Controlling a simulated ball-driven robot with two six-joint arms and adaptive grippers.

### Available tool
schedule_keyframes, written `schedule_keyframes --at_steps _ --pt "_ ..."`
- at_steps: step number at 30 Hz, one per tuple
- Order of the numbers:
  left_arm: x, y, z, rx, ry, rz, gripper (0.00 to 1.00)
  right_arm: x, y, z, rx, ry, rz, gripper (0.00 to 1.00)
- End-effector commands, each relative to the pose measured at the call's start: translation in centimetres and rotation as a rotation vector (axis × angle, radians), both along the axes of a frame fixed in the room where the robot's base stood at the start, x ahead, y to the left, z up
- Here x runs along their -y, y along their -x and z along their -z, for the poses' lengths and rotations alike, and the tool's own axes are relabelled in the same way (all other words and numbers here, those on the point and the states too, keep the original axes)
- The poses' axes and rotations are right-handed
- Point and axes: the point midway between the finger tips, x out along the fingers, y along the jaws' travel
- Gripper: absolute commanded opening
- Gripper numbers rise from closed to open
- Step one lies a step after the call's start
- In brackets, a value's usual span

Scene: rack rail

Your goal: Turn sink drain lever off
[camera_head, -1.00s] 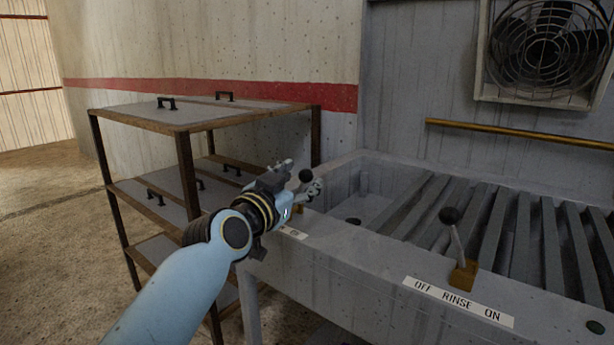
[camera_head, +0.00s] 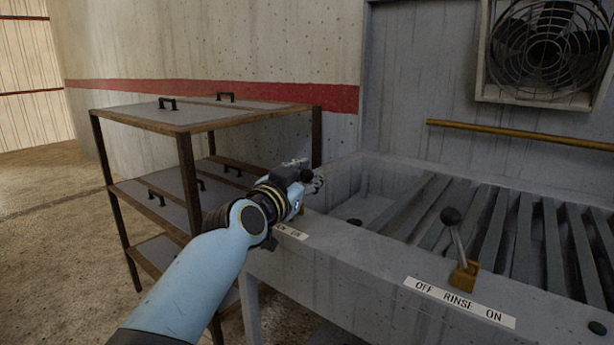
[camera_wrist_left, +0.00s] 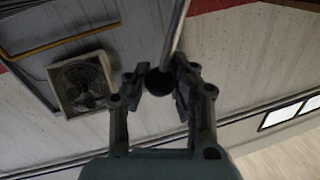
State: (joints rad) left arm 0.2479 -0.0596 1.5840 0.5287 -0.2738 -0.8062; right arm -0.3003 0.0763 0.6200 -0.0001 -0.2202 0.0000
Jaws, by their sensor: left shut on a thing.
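The drain lever is mostly hidden by my left gripper (camera_head: 312,180) at the left front corner of the sink (camera_head: 345,250). Its black ball knob (camera_head: 306,176) shows at the fingers. In the left wrist view, the knob (camera_wrist_left: 159,82) sits between the two fingers of my left gripper, and the metal lever rod (camera_wrist_left: 176,35) runs upward from it. The gripper is shut on the knob. A white label (camera_head: 291,232) below is partly covered, with "ON" readable. My right gripper is not in view.
A second lever (camera_head: 457,240) with a black ball and brass base stands to the right, above an "OFF RINSE ON" label (camera_head: 459,302). A metal shelf rack (camera_head: 185,115) stands close left of the sink. A fan (camera_head: 545,50) and brass rail (camera_head: 520,134) are on the wall.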

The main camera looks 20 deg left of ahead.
Motion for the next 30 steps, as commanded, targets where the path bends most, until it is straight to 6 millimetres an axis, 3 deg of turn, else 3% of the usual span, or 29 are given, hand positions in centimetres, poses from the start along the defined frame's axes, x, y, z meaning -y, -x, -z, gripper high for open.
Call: schedule_keyframes --at_steps 17,30 --pt "-0.4 -0.1 -0.3 -0.020 0.047 0.001 0.00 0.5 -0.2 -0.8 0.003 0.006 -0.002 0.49" --pt "-3.4 -1.1 -1.0 -0.135 0.357 -0.001 0.00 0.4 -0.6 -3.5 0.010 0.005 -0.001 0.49"
